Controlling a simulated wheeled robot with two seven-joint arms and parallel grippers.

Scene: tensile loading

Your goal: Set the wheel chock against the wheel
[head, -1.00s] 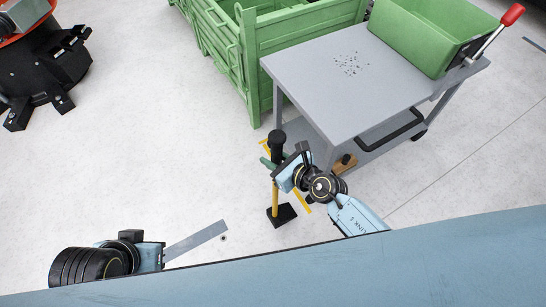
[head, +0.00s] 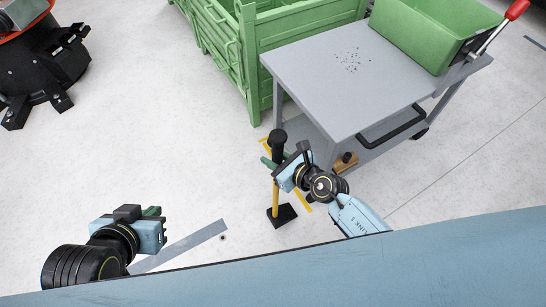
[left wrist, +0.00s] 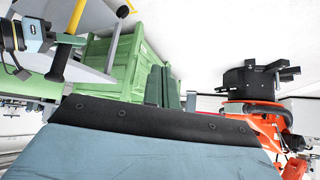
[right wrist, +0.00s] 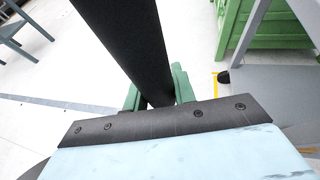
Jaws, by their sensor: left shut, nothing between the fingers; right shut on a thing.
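My right gripper (head: 283,167) is shut around the upper black part of an upright yellow pole (head: 276,197) with a flat black foot (head: 282,215) at the floor. This looks like a long-handled chock, but I cannot be sure. In the right wrist view the black shaft (right wrist: 135,45) stands between the green fingers. A dark wheel (head: 420,133) shows under the grey cart, and another dark wheel-like part (right wrist: 224,76) shows at its foot in the right wrist view. My left gripper (head: 155,211) is shut and empty, over the floor at left.
The grey cart (head: 345,75) carries a green bin (head: 435,35). A tan block with a black top (head: 346,162) is by its near corner. A green crate (head: 252,60) stands behind. Yellow floor marking (head: 303,201) lies beside the pole.

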